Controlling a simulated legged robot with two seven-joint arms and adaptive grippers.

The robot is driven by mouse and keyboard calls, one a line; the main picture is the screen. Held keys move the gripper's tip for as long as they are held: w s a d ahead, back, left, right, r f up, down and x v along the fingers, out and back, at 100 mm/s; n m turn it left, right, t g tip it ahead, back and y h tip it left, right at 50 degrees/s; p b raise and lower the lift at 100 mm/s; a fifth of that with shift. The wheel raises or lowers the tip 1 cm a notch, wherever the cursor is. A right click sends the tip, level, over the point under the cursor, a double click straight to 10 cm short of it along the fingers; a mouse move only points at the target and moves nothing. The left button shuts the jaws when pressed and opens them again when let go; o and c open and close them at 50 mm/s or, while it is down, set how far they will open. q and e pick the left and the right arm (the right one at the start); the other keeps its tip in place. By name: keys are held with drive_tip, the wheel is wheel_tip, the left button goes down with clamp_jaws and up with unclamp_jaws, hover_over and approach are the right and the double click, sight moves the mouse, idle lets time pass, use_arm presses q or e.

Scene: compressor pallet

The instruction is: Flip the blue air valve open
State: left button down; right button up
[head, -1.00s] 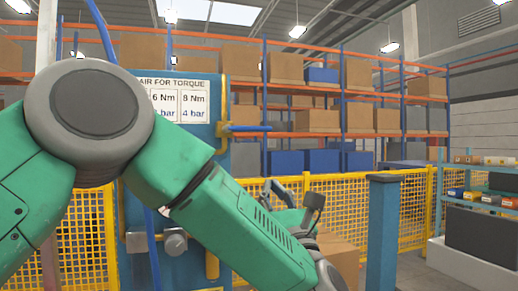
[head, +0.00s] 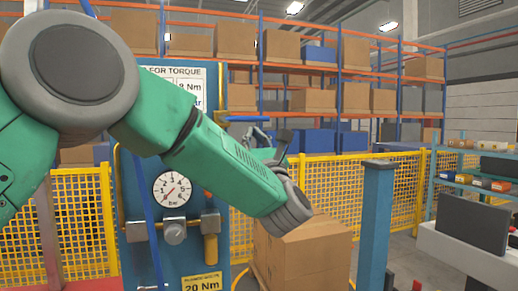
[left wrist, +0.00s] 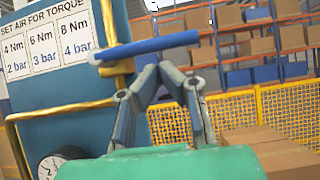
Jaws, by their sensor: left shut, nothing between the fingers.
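The blue air valve handle (head: 247,118) sticks out level to the right from a yellow pipe fitting at the upper right edge of the blue panel (head: 140,240). In the left wrist view the blue handle (left wrist: 165,45) lies across the middle, its left end on the yellow fitting (left wrist: 115,68). My left gripper (head: 272,140) is just below and right of the handle in the head view. In the left wrist view its fingertips (left wrist: 160,70) are together, empty, right under the handle; I cannot tell whether they touch it. My right gripper is not in view.
A pressure gauge (head: 172,188) and a knob (head: 175,232) sit on the panel below my arm. A cardboard box (head: 305,255) stands below my gripper. A blue post (head: 376,220) stands to the right, before the yellow mesh fence (head: 405,195). Racks fill the back.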

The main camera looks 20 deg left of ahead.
use_arm(q)
drive_tip(key=shift+r, duration=0.5)
drive_tip(key=shift+w+d, duration=0.1)
drive_tip(key=shift+d, duration=0.1)
